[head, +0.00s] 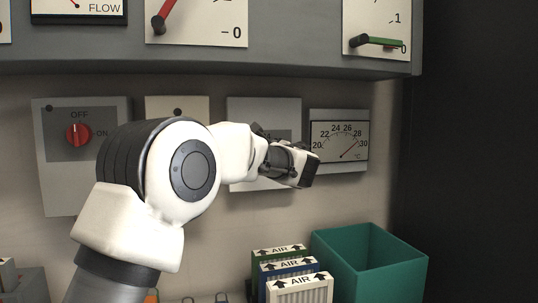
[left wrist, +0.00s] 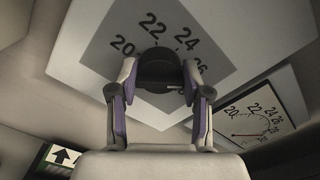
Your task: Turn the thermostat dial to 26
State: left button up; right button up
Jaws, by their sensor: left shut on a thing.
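The thermostat (left wrist: 98,55) is a pale panel with a grey scale plate; 20, 22, 24 and 26 can be read around its black dial (left wrist: 160,68) in the left wrist view. My left gripper (left wrist: 160,82) is shut on the dial, one finger at each side. A short pale line shows on the dial's lower right, below the 26; I cannot tell its exact setting. In the head view the thermostat (head: 264,104) is partly behind my left arm, which hides the dial and the fingertips. My right gripper is not in view.
A red OFF/ON switch (head: 78,135) is at left. Below are AIR filters (head: 300,290) and a green bin (head: 345,262). A grey cabinet (head: 290,60) overhangs above.

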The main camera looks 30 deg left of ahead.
pick_arm(q)
jog(key=o, duration=1.1)
jog(key=shift+o, duration=0.2)
jog(key=v, duration=1.2)
jog(key=shift+w, duration=0.1)
